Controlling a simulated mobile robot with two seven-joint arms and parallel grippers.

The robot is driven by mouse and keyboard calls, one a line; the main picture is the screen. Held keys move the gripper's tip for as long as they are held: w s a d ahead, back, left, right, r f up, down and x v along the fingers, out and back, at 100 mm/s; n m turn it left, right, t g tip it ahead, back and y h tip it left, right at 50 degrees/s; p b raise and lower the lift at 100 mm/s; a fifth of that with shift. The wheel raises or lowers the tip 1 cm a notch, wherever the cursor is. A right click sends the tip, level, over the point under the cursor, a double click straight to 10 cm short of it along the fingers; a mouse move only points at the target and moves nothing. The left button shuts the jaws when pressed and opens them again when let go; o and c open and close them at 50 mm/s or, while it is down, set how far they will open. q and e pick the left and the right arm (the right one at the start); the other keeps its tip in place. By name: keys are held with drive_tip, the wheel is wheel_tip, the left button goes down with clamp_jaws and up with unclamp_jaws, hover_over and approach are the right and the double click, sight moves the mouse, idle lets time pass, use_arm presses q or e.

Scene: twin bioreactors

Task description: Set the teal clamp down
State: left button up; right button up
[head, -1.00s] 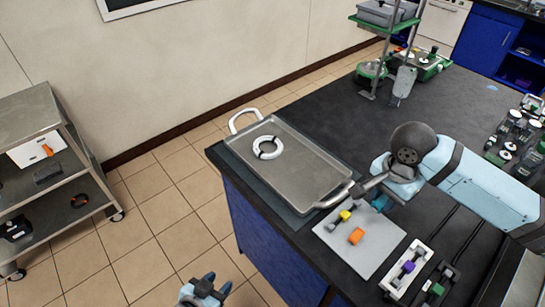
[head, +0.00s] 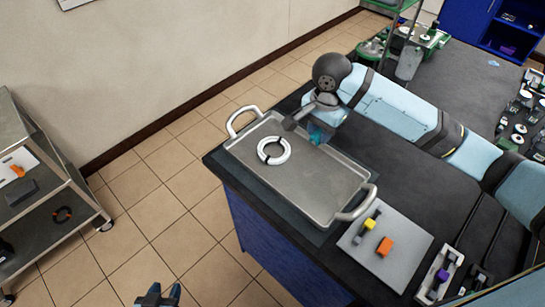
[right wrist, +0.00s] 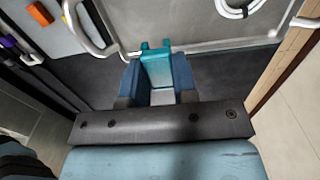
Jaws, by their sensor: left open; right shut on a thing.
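My right gripper (head: 314,136) is at the tray's far long edge in the head view, pointing down. It is shut on the teal clamp (right wrist: 157,68), which sits between the two blue fingers in the right wrist view. In the head view the clamp is mostly hidden by the gripper. The clamp overlaps the tray's edge in both views; I cannot tell whether it touches the tray. The grey metal tray (head: 310,190) holds a white ring (head: 274,151), apart from the clamp. My left gripper (head: 158,292) is open and empty, low at the bottom edge, over the floor.
A grey mat (head: 395,260) beside the tray holds a yellow-marked piece (head: 369,224) and an orange block (head: 385,246). A white holder with a purple piece (head: 441,276) is at the lower right. A shelf cart (head: 40,185) stands at left across open floor.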

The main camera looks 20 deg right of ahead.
sight(310, 183)
drive_tip(key=shift+w+f, duration=0.15)
drive_tip(key=shift+f, duration=0.25)
wheel_tip(310, 183, down, 19)
drive_tip(key=shift+f, duration=0.1)
drive_tip(key=o, duration=0.9)
drive_tip(key=shift+f, duration=0.1)
wheel_tip(310, 183, up, 12)
drive_tip(key=shift+r, duration=0.15)
idle(0.3)
